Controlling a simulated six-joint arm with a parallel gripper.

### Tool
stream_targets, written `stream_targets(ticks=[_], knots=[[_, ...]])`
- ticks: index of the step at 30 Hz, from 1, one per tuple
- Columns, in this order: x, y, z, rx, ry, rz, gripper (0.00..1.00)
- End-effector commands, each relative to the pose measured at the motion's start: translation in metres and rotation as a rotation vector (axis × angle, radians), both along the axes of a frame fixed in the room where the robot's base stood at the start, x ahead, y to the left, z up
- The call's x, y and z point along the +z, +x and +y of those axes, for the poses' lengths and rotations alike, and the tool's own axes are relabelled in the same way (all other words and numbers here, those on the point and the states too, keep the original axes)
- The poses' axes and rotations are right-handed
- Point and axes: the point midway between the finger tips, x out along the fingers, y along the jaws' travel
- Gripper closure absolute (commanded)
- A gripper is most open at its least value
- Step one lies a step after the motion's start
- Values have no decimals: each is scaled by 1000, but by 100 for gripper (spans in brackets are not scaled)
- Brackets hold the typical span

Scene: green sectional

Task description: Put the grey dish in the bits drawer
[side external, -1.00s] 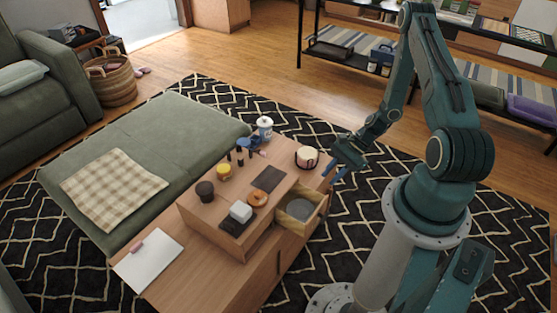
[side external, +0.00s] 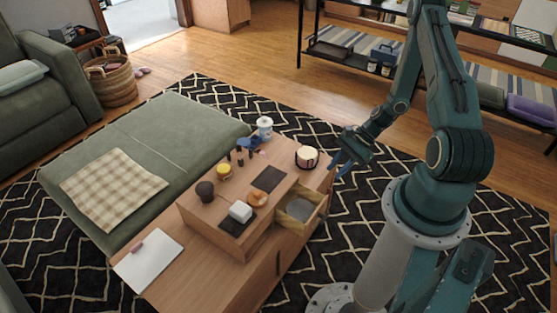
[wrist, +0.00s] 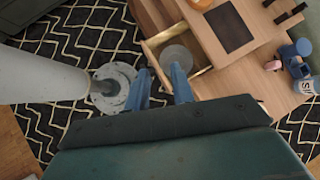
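The grey dish (side external: 299,208) is round and lies inside the open drawer (side external: 311,221) of the wooden unit on the table. In the wrist view the dish (wrist: 176,56) sits within the walls of the drawer (wrist: 153,42), partly behind a finger of my gripper. My gripper (side external: 337,168) is beyond the table edge, up and to the right of the drawer in the side view. Its blue fingers (wrist: 158,84) are apart with nothing between them, and it does not touch the dish.
On top of the unit are a donut (side external: 258,198), a white block (side external: 240,212), a dark cup (side external: 205,190), a yellow jar (side external: 224,172) and a dark mat (side external: 266,181). A striped round container (side external: 307,157) stands near the drawer. The rug beside the table is clear.

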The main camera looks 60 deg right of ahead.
Motion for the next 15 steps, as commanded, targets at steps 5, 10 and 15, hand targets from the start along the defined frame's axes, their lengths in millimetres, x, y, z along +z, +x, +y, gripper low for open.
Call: stream_targets(ticks=[5, 10, 15], knots=[[12, 6, -2, 48, -34, -11, 76], [39, 17, -3, 153, -103, -34, 76], [76, 30, -1, 298, -196, -65, 76]])
